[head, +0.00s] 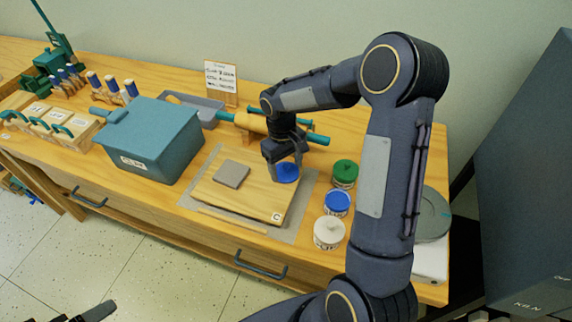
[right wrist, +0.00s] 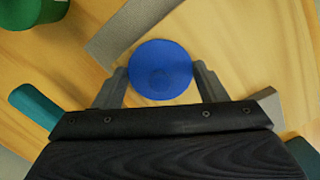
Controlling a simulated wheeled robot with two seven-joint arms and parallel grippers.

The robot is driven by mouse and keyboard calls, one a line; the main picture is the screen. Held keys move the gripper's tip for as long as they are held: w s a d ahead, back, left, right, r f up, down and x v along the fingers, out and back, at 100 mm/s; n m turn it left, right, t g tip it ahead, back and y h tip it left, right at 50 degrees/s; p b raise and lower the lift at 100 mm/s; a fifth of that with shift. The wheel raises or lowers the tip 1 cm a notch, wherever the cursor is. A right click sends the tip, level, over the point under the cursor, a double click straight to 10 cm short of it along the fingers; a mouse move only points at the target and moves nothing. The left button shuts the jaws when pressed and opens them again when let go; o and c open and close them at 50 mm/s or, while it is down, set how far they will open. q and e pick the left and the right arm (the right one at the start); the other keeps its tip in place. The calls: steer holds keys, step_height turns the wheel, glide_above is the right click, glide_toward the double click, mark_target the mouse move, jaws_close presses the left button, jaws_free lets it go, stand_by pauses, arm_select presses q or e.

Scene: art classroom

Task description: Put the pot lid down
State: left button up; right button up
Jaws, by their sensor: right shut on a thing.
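The pot lid is a round blue disc (head: 287,172), held by my right gripper (head: 283,158) over the right part of the wooden board (head: 254,200). In the right wrist view the blue lid (right wrist: 160,69) sits between the two grey fingers (right wrist: 160,82), which are shut on its sides. Whether its underside touches the board is hidden. A pot with a blue top (head: 337,203) stands right of the board, between a green-topped pot (head: 345,173) and a white-topped pot (head: 329,232). Dark tips at the bottom left edge look like my left gripper (head: 84,315), mostly cut off.
A grey clay slab (head: 231,174) lies on the board, which rests on a grey mat (head: 302,220). A teal bin (head: 150,141) stands left of it. A rolling pin (head: 250,122) lies behind, near a sign (head: 220,80). A grey disc (head: 432,216) lies at the right.

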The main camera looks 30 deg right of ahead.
steer(key=o, duration=1)
steer(key=shift+c, duration=0.2)
step_height(320, 180, up, 12)
steer(key=w, duration=0.1)
steer(key=s+a+r+m+t+y, duration=0.1)
steer(key=s+r+t, duration=0.15)
steer(key=s, duration=0.45)
steer(key=s+a+r+t+y, duration=0.1)
steer(key=s+a+r, duration=0.15)
steer(key=s, duration=0.35)
steer(key=s+a+f+m+t+y, duration=0.2)
steer(key=s+a+t, duration=0.1)
steer(key=s, duration=0.7)
steer(key=shift+a+f+p, duration=0.2)
steer(key=shift+a+p, duration=0.15)
steer(key=shift+a, duration=0.1)
steer(key=shift+s+t, duration=0.1)
steer(key=shift+t, duration=0.15)
